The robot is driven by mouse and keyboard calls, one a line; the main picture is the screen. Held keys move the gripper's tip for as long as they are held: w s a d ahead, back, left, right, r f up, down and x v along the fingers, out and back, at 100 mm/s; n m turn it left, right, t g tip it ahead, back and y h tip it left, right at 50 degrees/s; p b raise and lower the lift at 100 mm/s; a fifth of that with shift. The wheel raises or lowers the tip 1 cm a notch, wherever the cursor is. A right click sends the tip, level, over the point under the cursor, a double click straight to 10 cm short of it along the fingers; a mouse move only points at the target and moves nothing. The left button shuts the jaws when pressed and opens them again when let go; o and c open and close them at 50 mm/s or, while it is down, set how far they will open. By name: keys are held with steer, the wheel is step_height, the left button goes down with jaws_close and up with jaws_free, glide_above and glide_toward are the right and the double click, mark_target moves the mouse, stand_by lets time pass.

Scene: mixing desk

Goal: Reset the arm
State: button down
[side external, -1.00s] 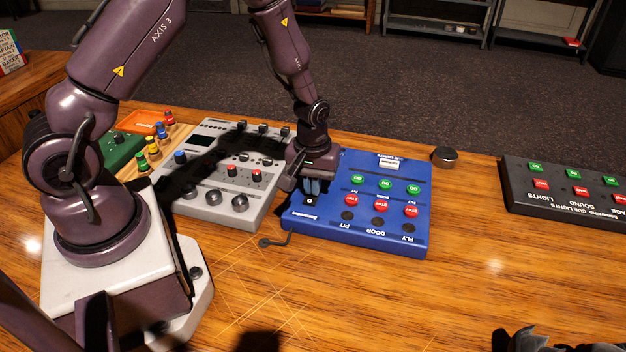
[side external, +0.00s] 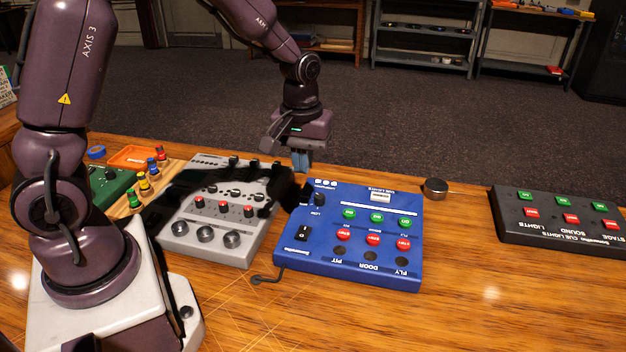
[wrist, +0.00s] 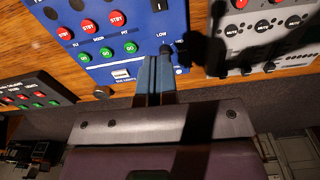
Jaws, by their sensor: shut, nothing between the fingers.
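My gripper (side external: 302,160) is shut and empty, raised above the back edge of the desk, behind the gap between the blue panel and the grey mixer. Its blue fingers (wrist: 155,78) are together in the wrist view. The blue panel (side external: 290,262) carries green and red buttons, a black rocker switch (side external: 302,233) and a small black knob (side external: 319,199) near its back left corner. It also fills the upper left of the wrist view (wrist: 132,30). The fingers look clear of the panel in the side view.
The grey mixer (side external: 180,233) with knobs stands left of the blue panel. A black button box (side external: 510,235) is at the right, and a round dark knob (side external: 435,188) lies between. Coloured pegs (side external: 152,167) and an orange tray (side external: 133,157) are at the back left.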

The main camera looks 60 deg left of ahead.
steer(key=s+d+r+m+t, duration=0.2)
steer(key=s+r+m, duration=0.2)
steer(key=s+r, duration=0.4)
steer(key=s+d+r+m+t, duration=0.3)
steer(key=s+r+m, duration=0.1)
steer(key=s+r, duration=0.4)
steer(key=shift+s+d+r+m, duration=0.15)
steer(key=shift+s+r+m, duration=0.1)
steer(key=shift+r+m, duration=0.05)
stand_by(0.8)
